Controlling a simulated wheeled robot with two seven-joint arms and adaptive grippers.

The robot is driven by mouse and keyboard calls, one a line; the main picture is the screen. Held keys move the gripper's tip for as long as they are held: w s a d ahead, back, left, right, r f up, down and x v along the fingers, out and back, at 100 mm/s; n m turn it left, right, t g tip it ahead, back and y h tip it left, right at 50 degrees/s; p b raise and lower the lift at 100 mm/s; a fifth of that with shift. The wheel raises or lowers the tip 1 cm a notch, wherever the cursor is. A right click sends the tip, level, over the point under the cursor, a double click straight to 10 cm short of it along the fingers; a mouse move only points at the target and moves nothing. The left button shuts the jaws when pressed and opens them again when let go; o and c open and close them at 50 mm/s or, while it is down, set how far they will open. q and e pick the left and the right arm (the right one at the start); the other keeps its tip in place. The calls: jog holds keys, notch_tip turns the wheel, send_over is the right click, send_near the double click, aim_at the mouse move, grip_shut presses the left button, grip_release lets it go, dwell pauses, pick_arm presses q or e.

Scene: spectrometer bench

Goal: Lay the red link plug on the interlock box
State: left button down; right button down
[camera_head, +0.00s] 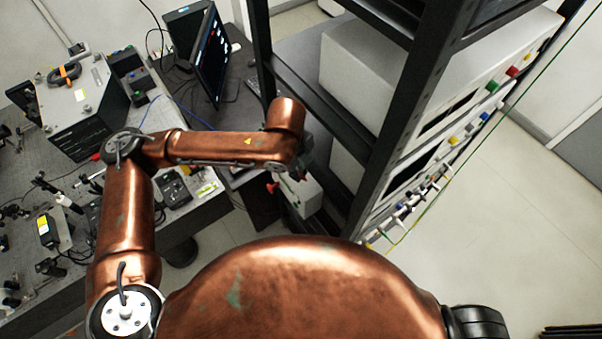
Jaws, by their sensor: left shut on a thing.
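My left gripper (294,176) is at the end of the copper arm, beside the black rack. It is small and dark in the picture and partly hidden by my wrist. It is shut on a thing. A small red piece, which looks like the red link plug (272,187), shows just left of the fingers. A small pale box (308,194), perhaps the interlock box, is just below and right of the gripper. Whether the plug touches this box I cannot tell. My right gripper is not in view.
A tall black rack (390,125) with pale instruments (375,60) stands right of the gripper. A grey optical bench (190,215) with several devices lies left, under my arm. A dark monitor (212,55) stands behind. Open floor (490,210) lies at right.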

aim_at(300, 173)
pick_arm(q)
jog(key=shift+w+d+f, duration=0.2)
jog(key=shift+w+f, duration=0.1)
jog(key=shift+f, duration=0.2)
jog(key=f, duration=0.1)
jog(key=f+p, duration=0.1)
jog(key=f, duration=0.1)
jog(key=shift+w+d, duration=0.15)
jog(key=shift+w, duration=0.1)
jog(key=shift+f, duration=0.2)
jog(key=shift+s, duration=0.1)
jog(key=shift+f, duration=0.1)
jog(key=shift+f, duration=0.1)
jog(key=c, duration=2)
grip_release()
jog(key=shift+o, duration=0.2)
